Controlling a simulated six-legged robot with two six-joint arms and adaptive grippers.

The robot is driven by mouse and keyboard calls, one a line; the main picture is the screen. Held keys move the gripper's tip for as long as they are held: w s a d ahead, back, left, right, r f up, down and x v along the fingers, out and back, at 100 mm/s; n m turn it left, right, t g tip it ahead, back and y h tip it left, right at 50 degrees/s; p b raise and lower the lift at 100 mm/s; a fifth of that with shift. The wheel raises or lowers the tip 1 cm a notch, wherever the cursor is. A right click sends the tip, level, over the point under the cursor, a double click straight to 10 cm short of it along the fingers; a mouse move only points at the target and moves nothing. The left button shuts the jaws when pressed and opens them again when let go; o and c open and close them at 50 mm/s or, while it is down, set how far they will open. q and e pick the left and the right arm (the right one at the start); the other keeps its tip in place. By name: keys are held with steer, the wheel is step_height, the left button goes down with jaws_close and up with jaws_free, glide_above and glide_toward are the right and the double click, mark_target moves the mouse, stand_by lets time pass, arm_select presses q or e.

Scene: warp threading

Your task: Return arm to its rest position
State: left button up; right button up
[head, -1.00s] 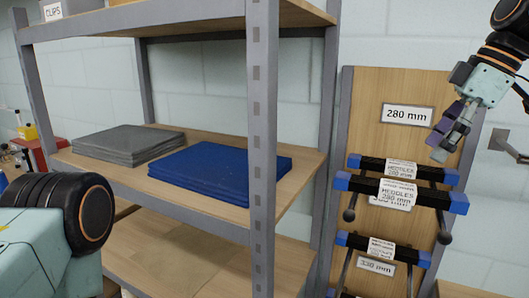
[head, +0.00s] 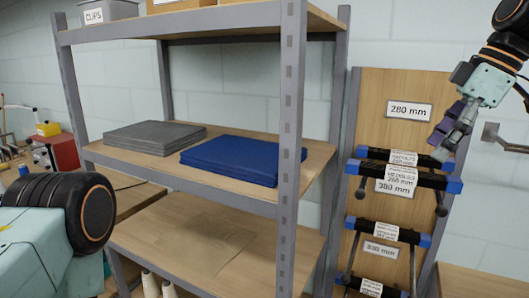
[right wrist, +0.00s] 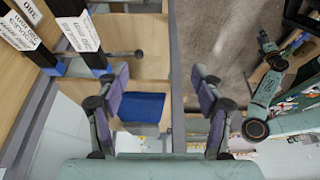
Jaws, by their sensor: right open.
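My right gripper (head: 446,146) hangs at the right of the head view, at the end of my arm that comes down from the top right corner. It is open. In the right wrist view its two fingers (right wrist: 162,88) stand wide apart with nothing between them in their grasp. In the head view its tips overlap the right end of the upper heddle bars (head: 375,171); I cannot tell whether they touch. My left gripper is not clearly seen; a teal and black part of my own body fills the lower left.
A grey metal shelf unit (head: 291,120) holds a grey stack (head: 152,138) and a blue stack (head: 230,160). A wooden board (head: 385,88) with a 280 mm label (head: 408,111) carries more bars (head: 375,234) lower down. A wall bracket (head: 497,138) is at the right.

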steer(key=s+a+f+m+h+b, duration=0.1)
steer(key=a+f+m+b, duration=0.15)
steer(key=f, duration=1.15)
steer(key=a+f+m+g+b, duration=0.15)
steer(key=f+b, duration=0.25)
steer(key=f, duration=1)
steer(key=s+a+f+m+h+b, duration=0.1)
steer(key=f+m+b, duration=0.15)
steer(key=f, duration=1.15)
steer(key=s+a+f+m+h+b, duration=0.1)
steer(key=s+f+m+b, duration=0.15)
steer(key=s+f, duration=0.7)
steer(key=s+a+f+m+b, duration=0.1)
steer(key=s+f+b, duration=0.4)
steer(key=f, duration=0.7)
steer(key=s+f+m+b, duration=0.1)
steer(key=s+f, duration=0.2)
steer(key=s, duration=0.3)
steer(key=s+f+m+b, duration=0.1)
steer(key=s+f, duration=0.2)
steer(key=s, duration=0.3)
steer(key=s+a+f+m+h+b, duration=0.1)
steer(key=s+f+b, duration=0.1)
steer(key=s, duration=0.4)
steer(key=shift+f+g, duration=0.35)
steer(key=shift+f, duration=0.05)
steer(key=shift+a, duration=0.1)
